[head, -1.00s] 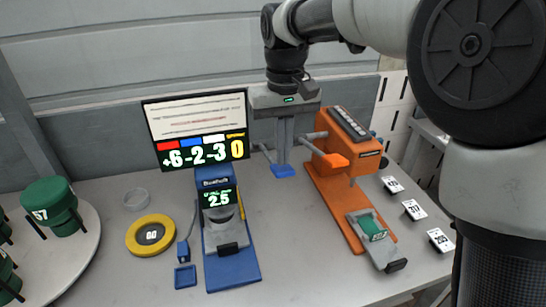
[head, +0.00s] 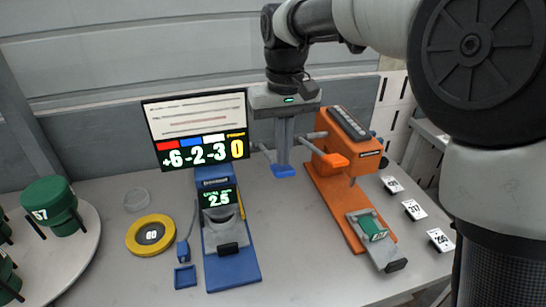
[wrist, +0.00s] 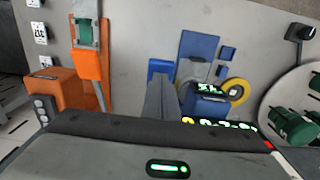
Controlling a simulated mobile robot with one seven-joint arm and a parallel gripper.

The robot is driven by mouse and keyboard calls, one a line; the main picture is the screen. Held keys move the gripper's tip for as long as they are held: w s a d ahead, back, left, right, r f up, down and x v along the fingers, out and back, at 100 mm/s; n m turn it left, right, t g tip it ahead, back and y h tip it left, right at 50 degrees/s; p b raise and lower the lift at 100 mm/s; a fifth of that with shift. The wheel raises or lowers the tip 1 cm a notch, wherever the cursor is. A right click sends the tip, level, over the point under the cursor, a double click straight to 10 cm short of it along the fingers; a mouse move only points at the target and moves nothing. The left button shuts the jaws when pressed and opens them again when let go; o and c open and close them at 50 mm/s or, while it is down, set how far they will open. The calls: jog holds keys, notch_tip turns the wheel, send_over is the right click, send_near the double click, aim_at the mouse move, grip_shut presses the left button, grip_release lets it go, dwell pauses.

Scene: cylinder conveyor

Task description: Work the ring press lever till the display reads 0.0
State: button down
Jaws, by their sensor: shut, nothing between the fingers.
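The blue device (head: 232,270) stands on the table at centre left, with a small display (head: 218,198) reading 2.5. It also shows in the wrist view (wrist: 197,52). The orange machine (head: 325,195) stands to the right, with an orange paddle-like handle (head: 331,159) on its left side and a green block (head: 372,228) at its front. I cannot tell which part is the ring press lever.
A screen (head: 196,120) behind the blue device shows +6, -2, -3 and 0. A yellow ring (head: 133,236) and clear ring (head: 136,199) lie left. A round white platform (head: 75,262) holds green cylinders (head: 52,203). Number cards (head: 414,210) lie right. The front middle is clear.

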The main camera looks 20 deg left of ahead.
jog(key=shift+f+b, duration=3.45)
jog(key=shift+f, duration=2.55)
notch_tip(320, 180, up, 15)
jog(key=p, duration=1.3)
jog(key=shift+r, duration=0.1)
jog(key=s+d+r+m+t, duration=0.1)
jog(key=s+d+r, duration=0.1)
jog(key=s+d, duration=0.35)
jog(key=s+d+r+m+t, duration=0.2)
jog(key=d+r, duration=0.1)
jog(key=d, duration=0.6)
jog(key=s+d+r+m+t, duration=0.1)
jog(key=s+d+r, duration=0.15)
jog(key=d, duration=0.45)
jog(key=s+d+f+m+t, duration=0.1)
jog(key=s+d+f+m, duration=0.1)
jog(key=s+d, duration=0.3)
jog(key=shift+s+d+f+t, duration=0.35)
jog(key=shift+s+f, duration=0.15)
jog(key=shift+s, duration=0.7)
jog(key=shift+a, duration=0.1)
